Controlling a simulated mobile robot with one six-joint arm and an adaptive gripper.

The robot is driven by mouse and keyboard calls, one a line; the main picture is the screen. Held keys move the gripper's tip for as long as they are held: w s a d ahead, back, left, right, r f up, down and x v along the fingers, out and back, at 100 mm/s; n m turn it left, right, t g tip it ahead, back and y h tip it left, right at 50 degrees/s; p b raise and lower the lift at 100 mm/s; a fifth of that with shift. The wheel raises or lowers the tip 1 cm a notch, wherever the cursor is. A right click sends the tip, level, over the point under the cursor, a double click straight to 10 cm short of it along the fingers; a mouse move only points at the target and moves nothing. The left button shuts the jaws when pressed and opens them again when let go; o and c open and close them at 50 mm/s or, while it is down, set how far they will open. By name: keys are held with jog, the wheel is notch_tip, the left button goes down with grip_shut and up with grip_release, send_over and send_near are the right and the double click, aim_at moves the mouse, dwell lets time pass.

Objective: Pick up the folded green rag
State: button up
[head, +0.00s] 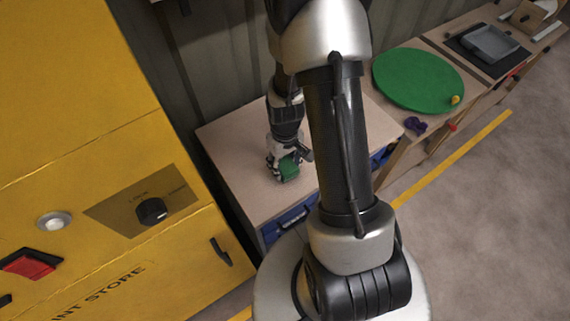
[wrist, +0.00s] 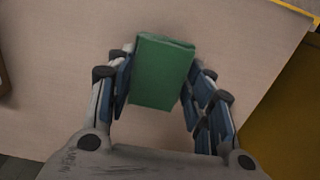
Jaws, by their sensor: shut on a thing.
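The folded green rag (wrist: 162,72) sits between the two fingers of my gripper (wrist: 160,90) in the wrist view, with a finger pad against each side. In the head view the green rag (head: 289,168) shows at the end of my gripper (head: 284,165), over the pale bench top (head: 245,147). My gripper is shut on the rag. I cannot tell whether the rag still touches the bench top. My arm hides part of the bench in the head view.
A yellow paint store cabinet (head: 90,120) stands at left with a black knob (head: 151,210) and red switch (head: 28,264). At right, a round green mat (head: 418,78) carries a small yellow thing (head: 455,99). A purple thing (head: 415,125) lies nearby. A grey tray (head: 489,44) is farther back.

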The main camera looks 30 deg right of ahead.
aim_at(285, 165)
notch_tip(285, 165, up, 19)
jog(key=p, duration=0.6)
